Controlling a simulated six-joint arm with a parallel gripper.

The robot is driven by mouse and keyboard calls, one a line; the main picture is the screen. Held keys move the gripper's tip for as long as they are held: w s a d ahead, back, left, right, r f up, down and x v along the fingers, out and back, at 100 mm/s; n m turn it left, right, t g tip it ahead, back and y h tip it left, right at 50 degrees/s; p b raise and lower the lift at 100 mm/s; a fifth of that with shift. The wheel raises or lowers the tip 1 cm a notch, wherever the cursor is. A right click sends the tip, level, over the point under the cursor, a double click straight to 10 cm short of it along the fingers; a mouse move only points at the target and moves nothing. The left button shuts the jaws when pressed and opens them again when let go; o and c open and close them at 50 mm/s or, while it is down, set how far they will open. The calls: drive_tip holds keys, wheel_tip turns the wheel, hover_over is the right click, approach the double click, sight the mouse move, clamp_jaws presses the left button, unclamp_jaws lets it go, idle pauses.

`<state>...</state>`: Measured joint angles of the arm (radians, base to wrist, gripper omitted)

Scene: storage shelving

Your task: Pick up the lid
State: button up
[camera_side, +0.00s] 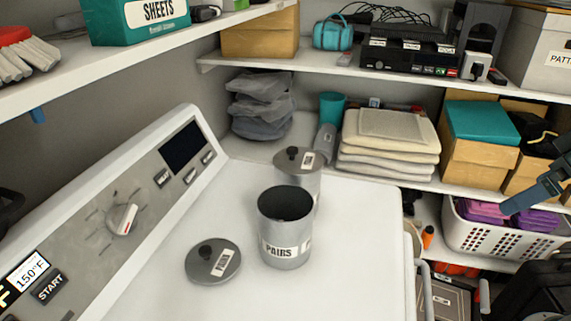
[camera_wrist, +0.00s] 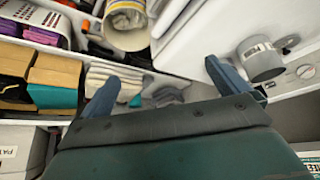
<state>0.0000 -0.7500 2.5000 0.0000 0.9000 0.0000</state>
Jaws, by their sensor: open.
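A round grey lid (camera_side: 213,266) with a black knob and a white label lies flat on the white machine top, left of an open grey canister (camera_side: 284,230) labelled PAIRS. A second grey canister (camera_side: 298,172) stands behind it with a black-knobbed lid on. My gripper (camera_wrist: 163,72) is open and empty in the wrist view, its two blue fingers apart. In the side view, a blue part of my gripper shows at the right edge, well away from the lid. A grey labelled cylinder (camera_wrist: 261,60) shows in the wrist view; I cannot tell which piece it is.
The machine's control panel (camera_side: 150,200) rises left of the lid. Folded towels (camera_side: 388,140), boxes and a white basket (camera_side: 500,234) fill the shelves behind and right. An overhanging shelf (camera_side: 110,55) is at upper left. The machine top in front of the canister is clear.

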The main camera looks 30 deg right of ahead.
drive_tip(key=w+a+r+n+y, duration=0.2)
drive_tip(key=w+a+r+n, duration=0.3)
drive_tip(key=w, duration=0.4)
drive_tip(key=n+g+y, duration=0.2)
drive_tip(key=n+g, duration=0.3)
drive_tip(key=n, duration=0.7)
hover_over(213, 260)
drive_tip(key=d, duration=0.3)
drive_tip(key=shift+s+a+f, duration=0.1)
drive_tip(key=shift+f, duration=4.1)
drive_tip(key=shift+s+a+f, duration=0.1)
drive_tip(key=shift+f, duration=4.05)
drive_tip(key=shift+f, duration=0.15)
drive_tip(key=shift+y, duration=0.3)
drive_tip(key=shift+x, duration=2.45)
drive_tip(key=shift+w+d, duration=0.1)
drive_tip(key=shift+c, duration=0.4)
